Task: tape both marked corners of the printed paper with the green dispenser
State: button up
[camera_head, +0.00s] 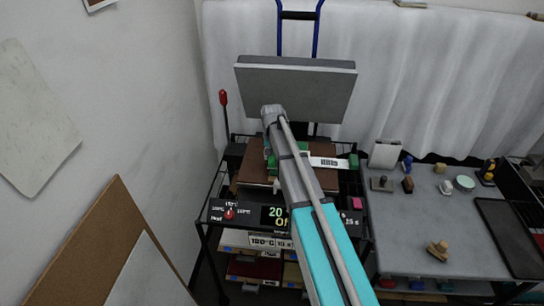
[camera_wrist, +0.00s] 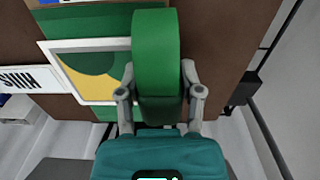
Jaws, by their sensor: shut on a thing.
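My gripper (camera_wrist: 160,95) is shut on the green dispenser (camera_wrist: 156,45), one finger on each side of it. The dispenser is over or beside the right edge of the printed paper (camera_wrist: 70,47), and I cannot tell whether it touches. The paper has a white border and a green and yellow print, and lies on a brown surface (camera_wrist: 225,50). The dispenser hides part of the paper's right side. Marked corners cannot be made out. In the head view my arm covers most of the paper and the gripper; the brown surface (camera_head: 326,180) shows beside it.
A raised grey press plate (camera_head: 295,95) stands above and behind the work surface. A white lettered label (camera_head: 328,162) sticks out at the right. A red-tipped lever (camera_head: 223,98) stands at the left. A grey table (camera_head: 440,215) with small tools is to the right.

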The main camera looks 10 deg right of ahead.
jog(key=shift+f+b, duration=0.5)
dwell(0.8)
dwell(1.3)
jog(key=shift+r, duration=0.1)
jog(key=shift+r+p, duration=3.4)
jog(key=shift+p, duration=0.05)
